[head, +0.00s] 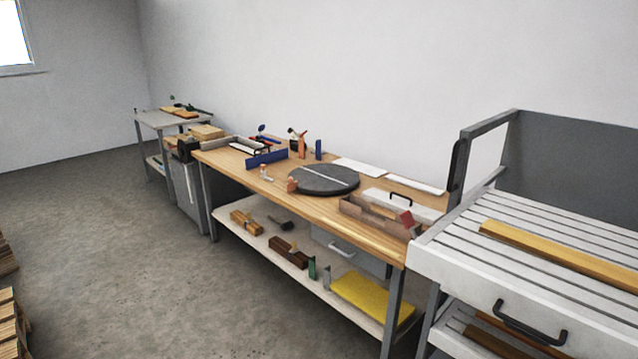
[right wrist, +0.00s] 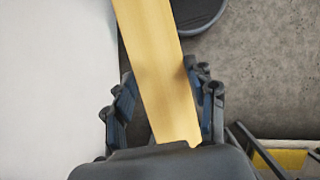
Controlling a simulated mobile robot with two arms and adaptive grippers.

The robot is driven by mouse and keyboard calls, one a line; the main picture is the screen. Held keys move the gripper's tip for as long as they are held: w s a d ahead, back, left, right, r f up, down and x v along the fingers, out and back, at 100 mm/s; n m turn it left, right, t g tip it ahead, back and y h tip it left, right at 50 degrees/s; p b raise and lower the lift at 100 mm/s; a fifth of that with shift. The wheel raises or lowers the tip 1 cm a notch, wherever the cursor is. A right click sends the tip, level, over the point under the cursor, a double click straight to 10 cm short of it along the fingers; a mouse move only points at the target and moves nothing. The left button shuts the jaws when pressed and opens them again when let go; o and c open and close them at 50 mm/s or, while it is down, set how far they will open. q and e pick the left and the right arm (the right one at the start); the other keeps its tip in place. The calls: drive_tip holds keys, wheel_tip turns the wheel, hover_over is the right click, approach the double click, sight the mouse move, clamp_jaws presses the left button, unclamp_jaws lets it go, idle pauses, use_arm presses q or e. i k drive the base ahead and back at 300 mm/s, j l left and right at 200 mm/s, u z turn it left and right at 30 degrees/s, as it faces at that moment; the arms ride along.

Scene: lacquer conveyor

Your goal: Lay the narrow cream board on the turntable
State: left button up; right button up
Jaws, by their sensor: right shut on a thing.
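In the right wrist view my right gripper (right wrist: 160,72) is shut on a narrow, yellowish-cream board (right wrist: 162,85). The board runs lengthwise between the fingers, from near the palm out past the top edge, so its far end is hidden. In the head view the turntable (head: 314,184) is a dark grey disc on the workbench. A thin pale strip (head: 322,174) crosses its top; I cannot tell whether it is a board or a marking. Neither gripper shows in the head view.
The workbench (head: 235,165) also holds a blue block (head: 267,158), white panels (head: 357,166) and a wooden tote (head: 375,215). A slatted rack (head: 450,262) with an ochre board (head: 570,257) stands at right. Floor at left is mostly open. A dark round object (right wrist: 203,12) shows beyond the held board.

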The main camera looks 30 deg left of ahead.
sight(324, 175)
drive_tip(key=k+u, duration=0.2)
drive_tip(key=u, duration=0.3)
drive_tip(key=k+j+u, duration=0.1)
drive_tip(key=u, duration=0.35)
drive_tip(key=i+u, duration=0.45)
drive_tip(key=i, duration=0.2)
drive_tip(key=i+l+u, duration=0.25)
drive_tip(key=i+u, duration=0.15)
drive_tip(key=i, duration=0.2)
drive_tip(key=i+l, duration=0.2)
drive_tip(key=i, duration=0.85)
drive_tip(key=i+l+z, duration=0.15)
drive_tip(key=i, duration=0.9)
drive_tip(key=i+z, duration=0.3)
drive_tip(key=i, duration=0.25)
drive_tip(key=i+j+z, duration=0.25)
drive_tip(key=i, duration=0.25)
drive_tip(key=i+l+z, duration=0.1)
drive_tip(key=i+z, duration=0.5)
drive_tip(key=z, duration=0.2)
